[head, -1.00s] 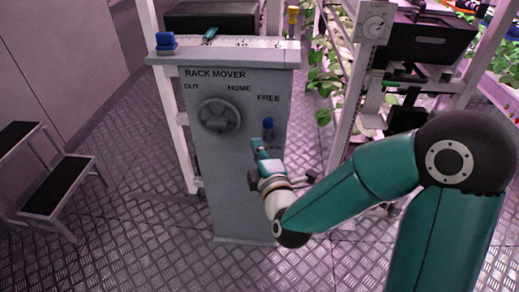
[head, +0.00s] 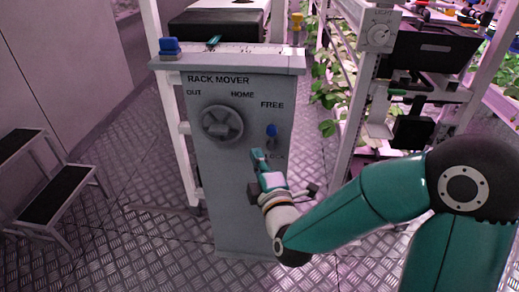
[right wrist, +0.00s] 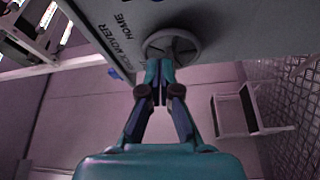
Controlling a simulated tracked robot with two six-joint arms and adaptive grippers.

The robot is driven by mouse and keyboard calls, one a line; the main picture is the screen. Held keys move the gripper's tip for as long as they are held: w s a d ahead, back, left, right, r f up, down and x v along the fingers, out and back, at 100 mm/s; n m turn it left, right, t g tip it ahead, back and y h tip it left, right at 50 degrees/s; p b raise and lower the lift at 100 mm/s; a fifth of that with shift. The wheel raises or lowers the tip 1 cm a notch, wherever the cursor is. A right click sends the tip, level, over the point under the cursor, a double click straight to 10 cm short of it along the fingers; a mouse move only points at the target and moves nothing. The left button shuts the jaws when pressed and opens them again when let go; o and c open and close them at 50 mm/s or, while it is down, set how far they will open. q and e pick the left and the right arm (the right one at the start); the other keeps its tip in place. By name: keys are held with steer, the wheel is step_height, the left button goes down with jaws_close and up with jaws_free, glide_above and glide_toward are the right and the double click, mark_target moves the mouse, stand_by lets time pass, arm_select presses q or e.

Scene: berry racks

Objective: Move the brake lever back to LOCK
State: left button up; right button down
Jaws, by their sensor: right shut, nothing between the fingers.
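The grey rack mover post (head: 243,195) stands upright in the head view. Its brake lever has a blue knob (head: 271,130), which sits just below the word FREE on the right of the panel. Lettering lower down is mostly hidden behind my right gripper. My right gripper (head: 256,155) is shut and empty, just below and left of the knob and apart from it in the picture. My left gripper is not in view.
The round handwheel (head: 221,123) is on the panel, left of the lever. A step stool (head: 50,195) stands at left. Plant racks (head: 345,90) stand at right.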

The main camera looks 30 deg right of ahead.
mark_target(272, 139)
steer(key=w+d+p, duration=0.4)
steer(key=w+d, duration=0.1)
steer(key=w, duration=0.2)
steer(key=shift+d, duration=0.2)
steer(key=shift+w+a, duration=0.1)
stand_by(0.5)
